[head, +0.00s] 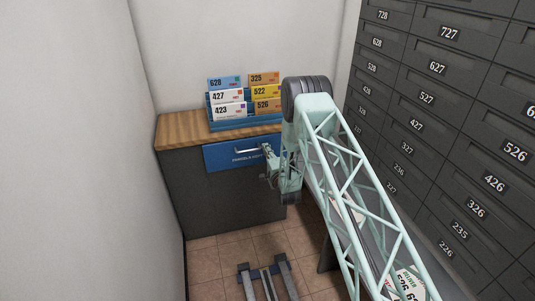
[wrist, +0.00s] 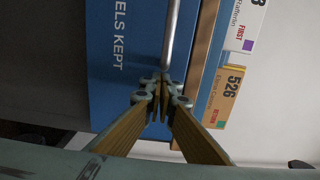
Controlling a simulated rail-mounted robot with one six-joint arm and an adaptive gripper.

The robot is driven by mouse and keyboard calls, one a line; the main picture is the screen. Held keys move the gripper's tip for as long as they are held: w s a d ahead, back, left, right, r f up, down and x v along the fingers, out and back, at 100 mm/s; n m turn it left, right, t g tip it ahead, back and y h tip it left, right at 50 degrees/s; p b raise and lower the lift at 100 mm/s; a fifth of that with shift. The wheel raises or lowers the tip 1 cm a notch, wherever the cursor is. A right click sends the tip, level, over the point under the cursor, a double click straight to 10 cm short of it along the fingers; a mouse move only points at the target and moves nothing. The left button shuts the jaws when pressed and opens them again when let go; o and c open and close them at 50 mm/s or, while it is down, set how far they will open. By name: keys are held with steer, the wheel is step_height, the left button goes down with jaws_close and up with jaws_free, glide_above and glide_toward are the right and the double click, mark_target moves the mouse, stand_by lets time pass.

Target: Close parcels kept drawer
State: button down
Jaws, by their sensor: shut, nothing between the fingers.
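The blue parcels kept drawer (head: 222,157) is in the front of a dark cabinet, just under its wooden top. It looks close to flush, but I cannot tell whether a small gap is left. Its silver bar handle (head: 248,150) runs along the front. My gripper (head: 268,152) is at the right part of the drawer front, partly hidden by my arm. In the wrist view the drawer front (wrist: 125,80) shows the letters "ELS KEPT" beside the handle (wrist: 171,35). My gripper (wrist: 160,103) is shut and empty near the handle's end; contact is unclear.
A blue rack (head: 232,123) with several numbered cards stands on the wooden cabinet top (head: 180,130). A wall of dark numbered mailboxes (head: 430,100) is on the right. A plain wall is close on the left.

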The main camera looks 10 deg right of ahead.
steer(key=shift+w, duration=0.3)
steer(key=shift+w, duration=0.1)
steer(key=shift+w+a+r, duration=0.1)
steer(key=shift+w+a, duration=0.1)
steer(key=shift+w, duration=0.7)
steer(key=shift+s, duration=0.1)
steer(key=s+d+p, duration=0.2)
steer(key=s, duration=1.1)
steer(key=shift+s+d, duration=0.15)
steer(key=shift+s, duration=0.25)
